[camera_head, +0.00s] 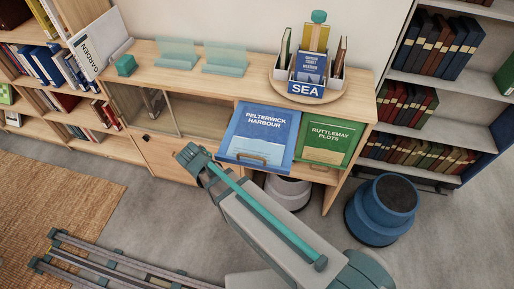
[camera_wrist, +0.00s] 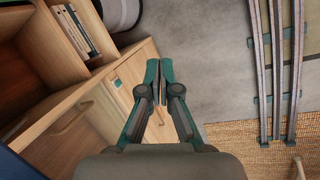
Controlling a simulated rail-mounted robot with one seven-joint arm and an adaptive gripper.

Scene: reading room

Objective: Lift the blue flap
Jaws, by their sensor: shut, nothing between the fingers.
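The blue flap (camera_head: 262,133), labelled "PELTERWICK HARBOUR", is on the front of the low wooden cabinet in the head view. A wooden handle (camera_head: 252,157) sits near its lower edge. It looks larger than the green flap beside it and seems tilted outward; its exact angle is hard to tell. My gripper (camera_wrist: 160,66) is shut and empty in the wrist view, pointing down past the cabinet front towards the floor. A dark blue edge (camera_wrist: 12,166) shows at the lower left there, possibly the flap. In the head view my arm reaches to the flap's lower left; the fingertips cannot be made out.
The green flap (camera_head: 327,136) is right of the blue one. A "SEA" holder (camera_head: 306,90) with books stands on the cabinet top. A blue stool (camera_head: 383,209) stands on the floor at right. Books (camera_wrist: 76,30) lie in a cabinet compartment. Open grey floor (camera_wrist: 213,70) is beyond my fingers.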

